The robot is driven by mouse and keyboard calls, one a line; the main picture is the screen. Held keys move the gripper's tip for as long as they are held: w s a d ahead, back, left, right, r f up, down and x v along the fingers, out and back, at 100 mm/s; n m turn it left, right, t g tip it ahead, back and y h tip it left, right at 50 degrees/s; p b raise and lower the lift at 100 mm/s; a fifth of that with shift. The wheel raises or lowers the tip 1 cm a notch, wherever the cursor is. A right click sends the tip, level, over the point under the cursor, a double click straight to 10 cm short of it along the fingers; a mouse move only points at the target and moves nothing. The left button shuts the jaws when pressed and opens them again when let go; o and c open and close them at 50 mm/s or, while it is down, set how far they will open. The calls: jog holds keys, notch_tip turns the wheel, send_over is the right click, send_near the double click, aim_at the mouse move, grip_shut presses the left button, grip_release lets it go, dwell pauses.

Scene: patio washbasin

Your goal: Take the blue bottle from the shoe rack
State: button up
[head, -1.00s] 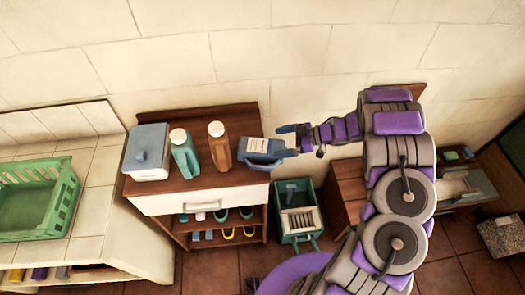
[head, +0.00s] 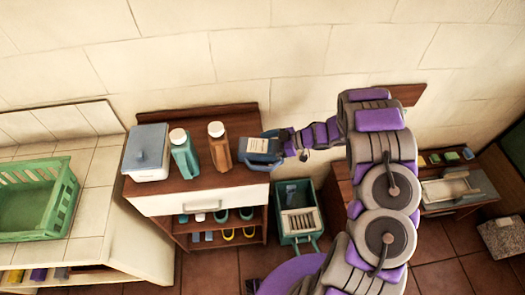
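The bottle still appears to rest on the top.
An orange-brown bottle (head: 220,152) and a teal bottle (head: 184,160) stand left of the blue bottle. A grey-lidded white box (head: 147,153) is farther left. Shoes sit on the shelves below. A green bin (head: 298,232) stands on the floor to the right.

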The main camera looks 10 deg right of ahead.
jog(key=c, duration=1.2)
jog(key=shift+w, duration=0.1)
